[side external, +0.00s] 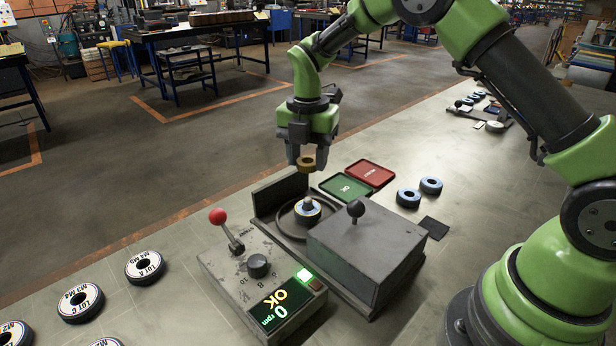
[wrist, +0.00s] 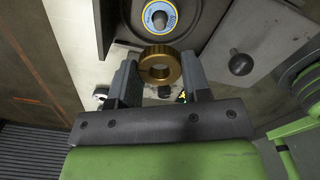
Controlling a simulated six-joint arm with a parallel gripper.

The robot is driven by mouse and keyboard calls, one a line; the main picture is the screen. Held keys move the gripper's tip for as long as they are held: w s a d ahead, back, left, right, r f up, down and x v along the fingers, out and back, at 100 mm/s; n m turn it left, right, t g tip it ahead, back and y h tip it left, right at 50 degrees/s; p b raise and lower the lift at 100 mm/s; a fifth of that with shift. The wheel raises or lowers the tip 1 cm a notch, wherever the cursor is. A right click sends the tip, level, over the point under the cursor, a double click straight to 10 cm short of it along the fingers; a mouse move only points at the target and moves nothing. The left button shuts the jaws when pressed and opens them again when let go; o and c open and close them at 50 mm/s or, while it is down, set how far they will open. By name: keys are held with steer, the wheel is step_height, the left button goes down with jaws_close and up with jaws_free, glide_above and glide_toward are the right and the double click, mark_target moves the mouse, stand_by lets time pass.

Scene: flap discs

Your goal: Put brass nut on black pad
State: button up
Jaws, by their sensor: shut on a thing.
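My gripper (side external: 307,160) is shut on the brass nut (side external: 306,164) and holds it in the air above the test machine. The wrist view shows the ring-shaped brass nut (wrist: 160,68) between the two grey fingers. Below it, a disc with a blue and yellow label (side external: 307,208) sits on the machine's spindle, whose bare tip points up. The spindle disc also shows in the wrist view (wrist: 158,17). The black pad (side external: 434,228) lies flat on the table, right of the machine's grey box, with nothing on it.
A green OK tray (side external: 346,188) and a red tray (side external: 370,173) lie behind the machine. Two blue-rimmed discs (side external: 408,198) lie near the pad. The grey box (side external: 366,250) has a black knob. A control box (side external: 262,275) with a red-knobbed lever reads "0 rpm OK". Labelled discs (side external: 80,302) lie at left.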

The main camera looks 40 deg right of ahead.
steer(key=s+d+m, duration=0.2)
steer(key=s+d, duration=0.6)
steer(key=d, duration=0.4)
steer(key=m, duration=0.3)
glide_above(432, 228)
step_height(432, 228, down, 7)
steer(key=shift+d, duration=0.1)
steer(key=shift+f, duration=2.65)
steer(key=shift+f, duration=0.3)
steer(key=shift+f, duration=0.35)
